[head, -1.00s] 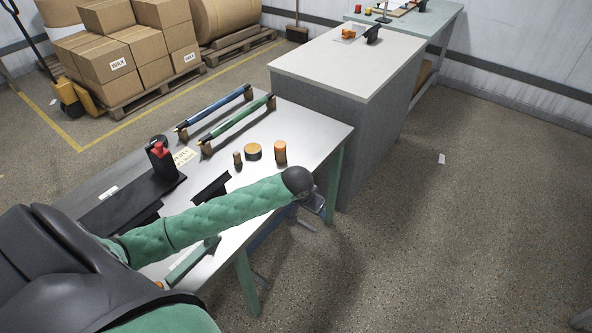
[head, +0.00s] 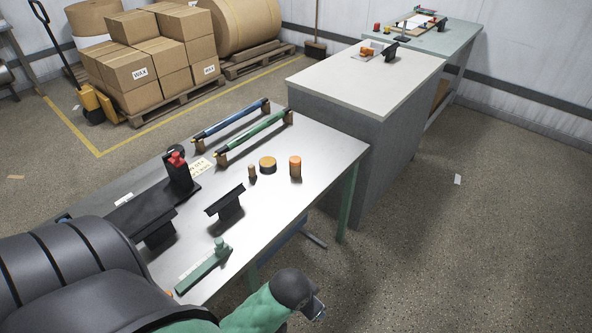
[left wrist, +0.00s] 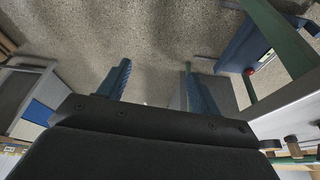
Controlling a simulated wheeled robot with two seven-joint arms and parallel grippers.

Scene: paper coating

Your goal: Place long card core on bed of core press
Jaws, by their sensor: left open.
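On the steel table, an orange-brown upright cylinder (head: 295,166) is the tallest of a small group; I cannot tell surely whether it is the long card core. A black device with a red knob (head: 177,160) and a long dark base (head: 128,214) stands at the table's left and looks like the core press. My left gripper (head: 319,310) is low at the bottom of the head view, beyond the table's near edge and over the floor. Its two blue fingers are apart and empty in the left wrist view (left wrist: 152,92). My right gripper is out of view.
Blue (head: 232,119) and green (head: 255,135) rods rest on brown supports. A low yellow-topped roll (head: 267,164), a small brown peg (head: 252,171), a black stand (head: 228,205) and a green block with a post (head: 205,268) share the table. A grey cabinet (head: 365,85) adjoins behind.

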